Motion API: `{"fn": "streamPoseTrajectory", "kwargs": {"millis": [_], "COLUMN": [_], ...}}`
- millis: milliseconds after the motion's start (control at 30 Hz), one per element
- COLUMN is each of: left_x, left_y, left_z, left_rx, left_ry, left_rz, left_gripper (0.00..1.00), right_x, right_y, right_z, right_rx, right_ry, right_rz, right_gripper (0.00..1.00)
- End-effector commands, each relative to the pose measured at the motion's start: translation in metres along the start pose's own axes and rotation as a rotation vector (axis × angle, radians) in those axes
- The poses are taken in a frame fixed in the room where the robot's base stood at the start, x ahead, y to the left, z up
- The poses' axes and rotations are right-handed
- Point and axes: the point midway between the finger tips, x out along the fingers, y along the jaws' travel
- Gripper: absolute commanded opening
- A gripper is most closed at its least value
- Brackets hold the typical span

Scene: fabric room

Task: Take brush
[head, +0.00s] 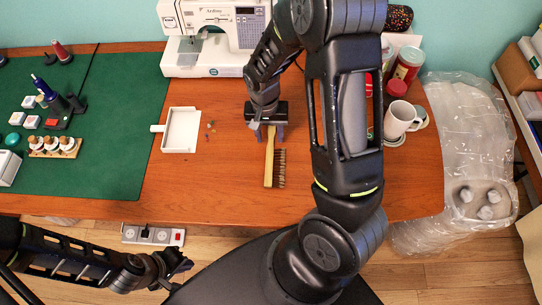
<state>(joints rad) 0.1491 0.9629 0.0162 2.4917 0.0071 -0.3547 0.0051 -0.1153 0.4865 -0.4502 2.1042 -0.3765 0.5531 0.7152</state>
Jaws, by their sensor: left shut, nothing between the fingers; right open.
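The brush (269,170) lies on the wooden table, with a yellow wooden body and dark bristles along its right side. Its handle end points away from me, up to my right gripper (269,133). That gripper points down at the handle and is open, with one finger to each side of the handle in the picture. I cannot tell whether the fingers touch it. The gripper body hides the far tip of the handle. My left gripper (180,267) is shut and empty, low at the left in front of the table edge, away from the brush.
A white dustpan (181,131) lies left of the brush, with small crumbs (209,128) between them. A sewing machine (214,35) stands behind. A white mug (400,119) and jars (407,63) stand at right. A green mat (110,150) with small items covers the left.

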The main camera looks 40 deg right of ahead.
Motion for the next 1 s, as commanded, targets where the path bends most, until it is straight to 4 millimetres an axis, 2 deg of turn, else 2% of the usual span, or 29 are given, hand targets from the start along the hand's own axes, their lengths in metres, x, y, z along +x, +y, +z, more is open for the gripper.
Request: {"fn": "streamPoseTrajectory", "kwargs": {"millis": [100, 200, 767, 1000], "left_x": [-0.003, -0.004, -0.003, -0.003], "left_y": [0.001, 0.001, 0.001, 0.001], "left_z": [0.001, 0.001, 0.001, 0.001], "left_rx": [-0.001, -0.001, -0.001, -0.001], "left_ry": [-0.001, -0.001, -0.001, -0.001], "left_rz": [-0.001, -0.001, -0.001, -0.001], "left_gripper": [0.00, 0.00, 0.00, 0.00], "right_x": [0.016, 0.023, 0.023, 0.023], "right_y": [0.001, 0.000, 0.000, 0.000], "right_z": [0.001, 0.000, 0.000, 0.000], "right_rx": [0.001, 0.001, 0.001, 0.001], "right_ry": [-0.003, -0.001, 0.001, 0.001], "right_rz": [0.003, 0.001, 0.000, 0.000], "right_gripper": [0.45, 0.45, 0.45, 0.27]}}
